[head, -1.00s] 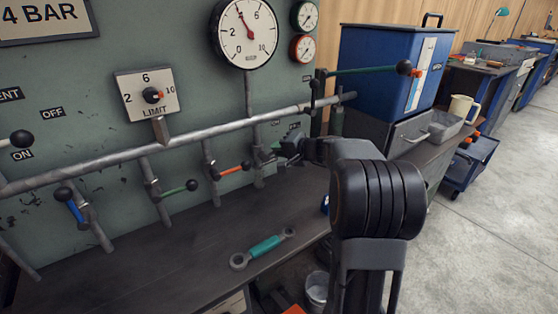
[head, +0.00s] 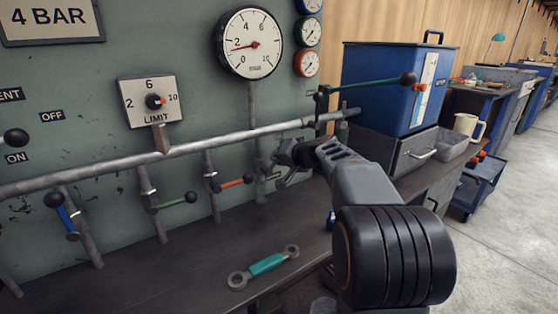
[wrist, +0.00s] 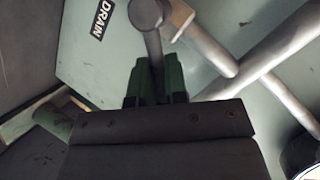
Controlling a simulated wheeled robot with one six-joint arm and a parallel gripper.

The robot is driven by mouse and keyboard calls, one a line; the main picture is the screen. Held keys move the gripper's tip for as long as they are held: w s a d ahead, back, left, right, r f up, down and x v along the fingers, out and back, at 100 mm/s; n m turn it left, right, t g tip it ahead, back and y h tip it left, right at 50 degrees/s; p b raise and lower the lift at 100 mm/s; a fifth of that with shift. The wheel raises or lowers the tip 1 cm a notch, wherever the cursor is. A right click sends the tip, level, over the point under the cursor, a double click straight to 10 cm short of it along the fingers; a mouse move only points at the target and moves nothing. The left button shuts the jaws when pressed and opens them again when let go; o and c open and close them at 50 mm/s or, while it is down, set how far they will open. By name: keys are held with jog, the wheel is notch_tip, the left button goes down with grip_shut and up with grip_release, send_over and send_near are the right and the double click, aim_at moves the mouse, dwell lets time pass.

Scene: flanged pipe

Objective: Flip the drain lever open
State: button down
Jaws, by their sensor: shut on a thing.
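In the wrist view a grey lever (wrist: 153,42) with a rounded end stands between the green fingertips of my gripper (wrist: 155,80), which is shut on it. A sign (wrist: 103,20), partly readable as DRAIN, is on the panel to its left. In the head view my gripper (head: 282,174) is at the panel, at the lower end of the vertical pipe under the large gauge. There the lever is mostly hidden by my gripper, so its exact angle is hard to tell.
The large gauge (head: 249,44) reads a little under 2. Blue (head: 66,219), green (head: 176,201) and orange (head: 233,183) levers hang left along the grey pipe (head: 190,147). A teal-handled wrench (head: 265,265) lies on the bench. A long green lever (head: 370,84) sticks out at upper right.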

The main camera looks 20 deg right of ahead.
jog(key=shift+d+r, duration=0.25)
jog(key=shift+r, duration=0.15)
jog(key=c, duration=1.2)
grip_release()
jog(key=shift+w+d, duration=0.1)
jog(key=shift+o, duration=0.2)
jog(key=shift+f, duration=0.15)
